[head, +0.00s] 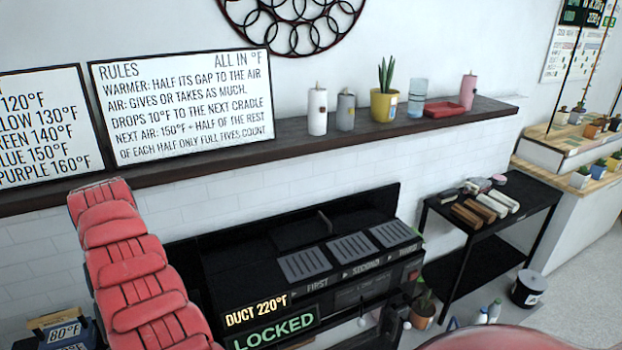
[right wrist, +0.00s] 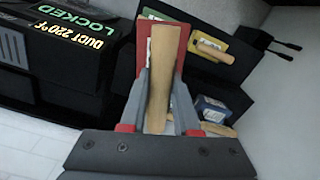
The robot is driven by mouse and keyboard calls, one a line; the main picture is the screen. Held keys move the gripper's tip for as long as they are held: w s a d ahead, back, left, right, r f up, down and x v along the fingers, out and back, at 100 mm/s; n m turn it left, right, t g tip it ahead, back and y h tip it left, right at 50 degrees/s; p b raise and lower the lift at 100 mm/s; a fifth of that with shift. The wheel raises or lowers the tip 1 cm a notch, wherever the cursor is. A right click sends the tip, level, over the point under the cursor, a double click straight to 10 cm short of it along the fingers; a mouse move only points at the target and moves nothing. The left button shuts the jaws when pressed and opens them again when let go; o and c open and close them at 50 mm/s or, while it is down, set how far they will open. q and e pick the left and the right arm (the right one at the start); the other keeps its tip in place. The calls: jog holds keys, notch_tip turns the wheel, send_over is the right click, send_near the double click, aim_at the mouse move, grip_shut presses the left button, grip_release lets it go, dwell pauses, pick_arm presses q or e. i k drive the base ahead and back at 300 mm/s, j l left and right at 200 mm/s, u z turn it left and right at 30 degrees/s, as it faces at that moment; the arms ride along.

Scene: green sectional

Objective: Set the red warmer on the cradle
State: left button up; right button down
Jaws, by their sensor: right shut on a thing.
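The red warmer (right wrist: 172,40) shows in the right wrist view as a red plate with a light wooden handle (right wrist: 158,105). My right gripper (right wrist: 160,78) is shut on it, with a finger at each side of the handle. In the head view, a black unit (head: 270,240) stands against the white brick wall. On its top are three grey ribbed cradles, labelled first (head: 305,264), second (head: 352,247) and third (head: 394,234), all bare. Its front reads "DUCT 220°F" and "LOCKED" (head: 275,332). Neither gripper nor the red warmer can be made out in the head view.
The right wrist view shows a green warmer (right wrist: 150,15), a yellow warmer (right wrist: 207,47) and a blue item (right wrist: 212,108) near a dark stand. A rules sign (head: 180,105) leans on the mantel (head: 250,147). A black side table (head: 530,190) stands right of the unit.

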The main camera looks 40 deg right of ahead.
aim_at(352, 246)
jog(key=z, duration=2.05)
jog(key=i+z, duration=0.1)
jog(key=z, duration=0.3)
jog(key=i+l+z, duration=0.1)
jog(key=z, duration=0.3)
jog(key=i+z, duration=0.1)
jog(key=z, duration=0.25)
jog(key=i+z, duration=0.1)
jog(key=z, duration=0.3)
jog(key=i+j, duration=0.15)
jog(key=i, duration=0.45)
jog(key=i+j, duration=0.2)
jog(key=i, duration=0.35)
jog(key=i+j, duration=0.15)
jog(key=i, duration=0.45)
jog(key=u, duration=0.45)
jog(key=i+u, duration=0.1)
jog(key=u, duration=0.8)
jog(key=i+l+u, duration=0.1)
jog(key=u, duration=1.65)
